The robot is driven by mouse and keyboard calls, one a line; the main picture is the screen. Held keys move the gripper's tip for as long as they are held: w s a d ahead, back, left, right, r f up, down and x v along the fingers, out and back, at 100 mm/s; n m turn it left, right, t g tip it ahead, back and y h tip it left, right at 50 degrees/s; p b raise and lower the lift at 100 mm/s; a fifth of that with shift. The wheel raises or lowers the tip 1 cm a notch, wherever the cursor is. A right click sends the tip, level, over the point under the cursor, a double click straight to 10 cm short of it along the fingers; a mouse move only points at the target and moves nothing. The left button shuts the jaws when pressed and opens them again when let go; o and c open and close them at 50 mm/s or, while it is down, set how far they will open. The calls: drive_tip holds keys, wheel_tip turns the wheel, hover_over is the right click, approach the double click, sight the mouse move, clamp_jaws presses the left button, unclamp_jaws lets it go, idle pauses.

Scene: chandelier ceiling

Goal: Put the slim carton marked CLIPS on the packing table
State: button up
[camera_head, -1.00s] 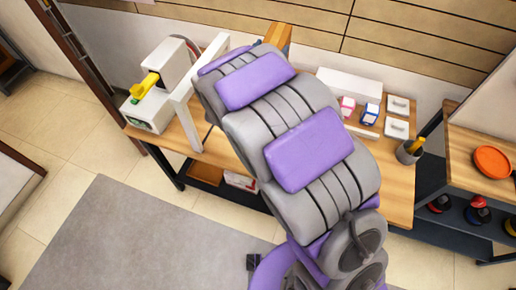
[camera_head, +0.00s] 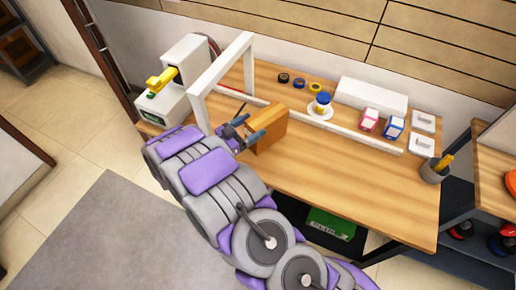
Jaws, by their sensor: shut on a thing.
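A slim orange-brown carton (camera_head: 271,130) stands upright over the left-middle part of the wooden packing table (camera_head: 330,178). No marking on it can be read from here. My gripper (camera_head: 246,132) is at the carton's left end, with its dark fingers shut on it. I cannot tell whether the carton's bottom touches the tabletop or hangs just above it. My arm reaches in from the lower right and hides the table's front left part.
A white frame (camera_head: 249,72) and a white machine with a yellow handle (camera_head: 161,80) stand left of the carton. The middle front tabletop is clear.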

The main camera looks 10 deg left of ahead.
sight(249, 135)
drive_tip(key=f, duration=0.3)
drive_tip(key=f+b, duration=0.1)
drive_tip(key=shift+w+a+f, duration=0.1)
drive_tip(key=shift+a+f, duration=0.3)
drive_tip(key=shift+d+f, duration=0.35)
drive_tip(key=shift+f, duration=0.15)
drive_tip(key=shift+d+f+b, duration=0.15)
drive_tip(key=shift+f+b, duration=0.05)
drive_tip(key=shift+f, duration=0.35)
drive_tip(key=shift+d+f+b, duration=0.15)
drive_tip(key=shift+f, duration=0.7)
drive_tip(key=shift+a, duration=0.4)
drive_tip(key=o, duration=1.7)
drive_tip(key=shift+a+f, duration=0.1)
drive_tip(key=shift+a, duration=0.05)
drive_tip(key=shift+o, duration=0.8)
drive_tip(key=shift+d, duration=0.4)
drive_tip(key=p+v, duration=0.1)
drive_tip(key=v, duration=1.1)
drive_tip(key=shift+a+p, duration=0.2)
drive_tip(key=shift+p, duration=0.15)
